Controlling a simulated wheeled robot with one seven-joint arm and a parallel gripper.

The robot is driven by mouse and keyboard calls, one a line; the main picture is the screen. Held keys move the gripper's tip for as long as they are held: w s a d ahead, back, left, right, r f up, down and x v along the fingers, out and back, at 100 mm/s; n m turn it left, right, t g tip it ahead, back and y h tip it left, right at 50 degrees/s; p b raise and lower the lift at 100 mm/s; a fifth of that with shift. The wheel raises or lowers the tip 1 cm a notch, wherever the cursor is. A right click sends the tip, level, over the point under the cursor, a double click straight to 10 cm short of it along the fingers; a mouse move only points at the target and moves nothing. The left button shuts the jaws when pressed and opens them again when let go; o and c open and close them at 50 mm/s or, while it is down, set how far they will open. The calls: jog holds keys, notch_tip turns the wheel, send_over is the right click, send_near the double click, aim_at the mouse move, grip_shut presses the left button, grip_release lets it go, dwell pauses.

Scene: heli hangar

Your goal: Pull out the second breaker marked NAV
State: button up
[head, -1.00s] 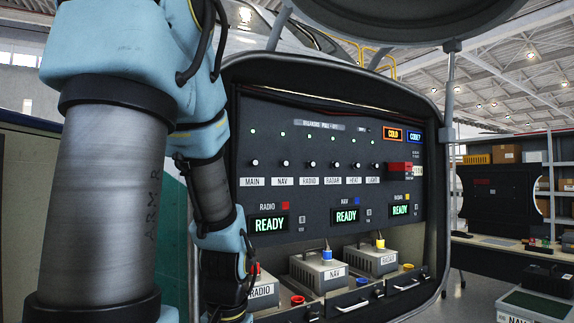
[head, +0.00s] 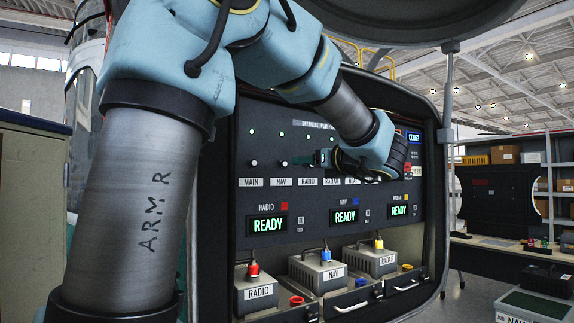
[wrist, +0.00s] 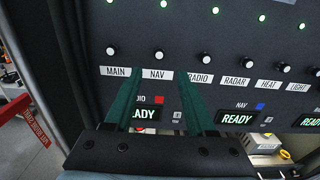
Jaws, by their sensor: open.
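The NAV breaker (head: 284,163) is a small white-tipped knob, second from the left in the breaker row, above its NAV label (head: 282,182). A green light shows above it. In the wrist view, the NAV knob (wrist: 161,56) sits just beyond the fingertips, roughly centred between them. My gripper (wrist: 158,82) is open and empty, its two green fingers pointing at the panel on either side of the NAV label. In the head view, my gripper (head: 320,158) comes from the right, its tips close to NAV. My arm hides the radar, heat and light knobs there.
The MAIN knob (wrist: 110,51) is left of NAV and the RADIO knob (wrist: 205,58) right of it, both close by. Below are READY displays (head: 268,225) and the RADIO (head: 258,292), NAV (head: 316,273) and RADAR (head: 369,262) units in an open shelf.

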aim_at(285, 164)
jog(key=p+x, duration=0.3)
jog(key=x, duration=0.5)
jog(key=shift+w+a+p, duration=0.25)
jog(key=shift+p, duration=0.05)
jog(key=shift+x, duration=0.8)
jog(key=shift+f, duration=0.1)
grip_shut()
